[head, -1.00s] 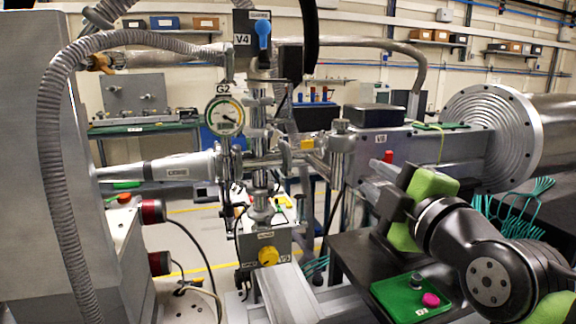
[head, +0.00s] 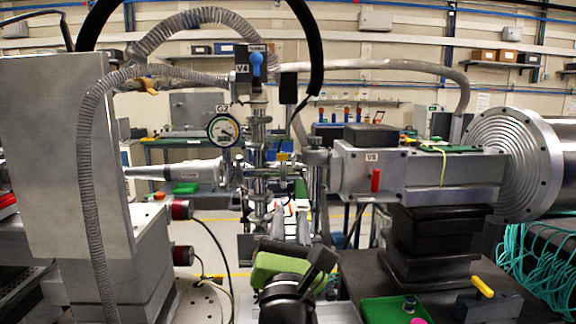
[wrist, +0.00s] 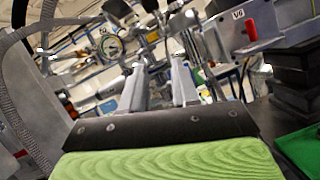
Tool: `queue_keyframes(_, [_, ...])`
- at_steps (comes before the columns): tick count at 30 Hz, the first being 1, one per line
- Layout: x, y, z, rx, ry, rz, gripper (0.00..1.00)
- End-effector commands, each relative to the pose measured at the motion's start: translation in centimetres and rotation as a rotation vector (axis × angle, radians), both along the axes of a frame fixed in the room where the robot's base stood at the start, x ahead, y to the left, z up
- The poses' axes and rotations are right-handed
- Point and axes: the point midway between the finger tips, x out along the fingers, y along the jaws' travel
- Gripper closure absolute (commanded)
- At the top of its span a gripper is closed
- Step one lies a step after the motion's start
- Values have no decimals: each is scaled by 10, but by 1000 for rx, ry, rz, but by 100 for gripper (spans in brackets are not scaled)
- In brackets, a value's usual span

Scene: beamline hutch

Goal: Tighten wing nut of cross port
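The metal vacuum cross (head: 258,178) stands at the middle of the head view, below valve V4 (head: 249,72) and beside round gauge G2 (head: 223,130). Clamped joints surround the cross, but its wing nut is too small to make out. My gripper (head: 291,212) is in front of and below the cross, slightly right of it, and points away from the head camera. In the wrist view my gripper (wrist: 160,76) shows two grey fingers apart with nothing between them. The gauge (wrist: 108,46) is at upper left there. Contact with the cross is not visible.
A grey ribbed hose (head: 88,180) arches at left by a large metal box (head: 60,150). A green tray (head: 385,312) lies on the dark table at lower right.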

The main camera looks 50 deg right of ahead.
Motion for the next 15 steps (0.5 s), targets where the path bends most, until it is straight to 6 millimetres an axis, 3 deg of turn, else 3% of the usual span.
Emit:
queue_keyframes(1, [3,-7,10,1,4,-8,70])
queue_keyframes(15, [44,-68,41,6,-1,-10,70])
